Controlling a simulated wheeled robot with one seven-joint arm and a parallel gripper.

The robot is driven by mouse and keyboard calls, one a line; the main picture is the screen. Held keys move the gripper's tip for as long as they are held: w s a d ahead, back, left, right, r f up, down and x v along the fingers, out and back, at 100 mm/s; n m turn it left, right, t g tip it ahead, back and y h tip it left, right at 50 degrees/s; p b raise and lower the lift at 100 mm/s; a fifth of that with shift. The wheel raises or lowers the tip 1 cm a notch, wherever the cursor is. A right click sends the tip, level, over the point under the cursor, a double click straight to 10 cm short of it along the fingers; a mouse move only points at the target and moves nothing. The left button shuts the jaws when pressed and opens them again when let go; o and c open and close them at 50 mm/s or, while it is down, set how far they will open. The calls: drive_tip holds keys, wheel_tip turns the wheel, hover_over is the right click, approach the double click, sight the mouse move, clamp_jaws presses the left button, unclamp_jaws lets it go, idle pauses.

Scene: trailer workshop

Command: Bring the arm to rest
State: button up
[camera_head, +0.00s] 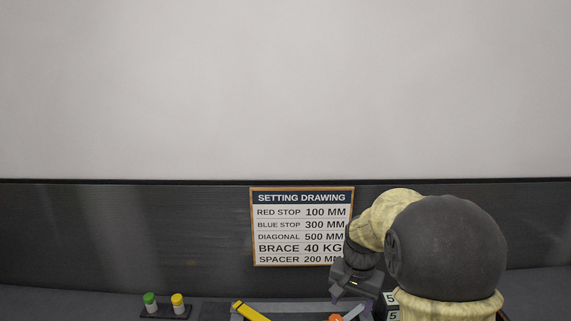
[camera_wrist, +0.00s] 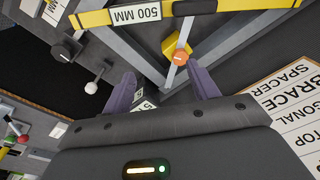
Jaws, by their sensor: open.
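My gripper (camera_head: 348,291) hangs at the lower middle of the head view, in front of the setting drawing's lower right corner and above the bench. The wrist view shows its two purple fingers (camera_wrist: 162,84) spread apart, with nothing held between them. My arm bends down from the right and hides part of the bench. Beyond the fingers lies a grey frame (camera_wrist: 128,52) with a yellow bar (camera_wrist: 195,8) marked 500 MM. An orange knob (camera_wrist: 180,58) on a silver rod shows past the fingertips, also at the bottom of the head view (camera_head: 336,317).
The setting drawing (camera_head: 275,224) is on the dark wall panel. A green-capped (camera_head: 150,299) and a yellow-capped container (camera_head: 177,300) stand in a dark holder at the left. A white-ended knob (camera_wrist: 91,88) shows left of the fingers. The space above the bench at left is clear.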

drive_tip(key=s+f+n+t, duration=0.1)
drive_tip(key=s+f+n, duration=0.2)
drive_tip(key=s, duration=1.3)
drive_tip(key=n, duration=0.2)
drive_tip(key=shift+s+a+n+t, duration=0.2)
drive_tip(key=shift+a+n+t, duration=0.1)
drive_tip(key=shift+n, duration=0.1)
